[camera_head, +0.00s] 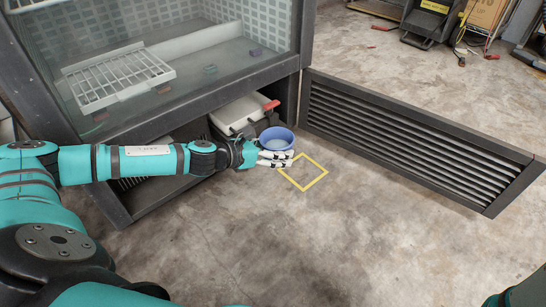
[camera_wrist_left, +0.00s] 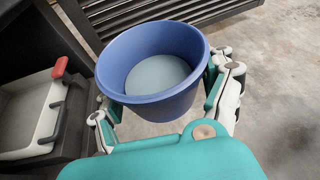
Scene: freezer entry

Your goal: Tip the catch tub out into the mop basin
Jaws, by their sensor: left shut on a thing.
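The blue round catch tub (camera_head: 290,146) is at the open lower bay of the cabinet, beside its dark post. It also shows large in the left wrist view (camera_wrist_left: 150,106), upright, with a pale greyish surface inside that looks like liquid. My left gripper (camera_head: 274,158) is shut on the tub, its white-and-black fingers around the near side and right side of the wall. Whether the tub touches anything underneath is hidden. No mop basin shows in either view. My right gripper is not in view.
A white box (camera_head: 236,112) with a red lever (camera_head: 271,105) sits in the lower bay left of the tub. A louvred panel (camera_head: 415,140) stands out to the right. A yellow square (camera_head: 304,186) marks the floor. The concrete in front is clear.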

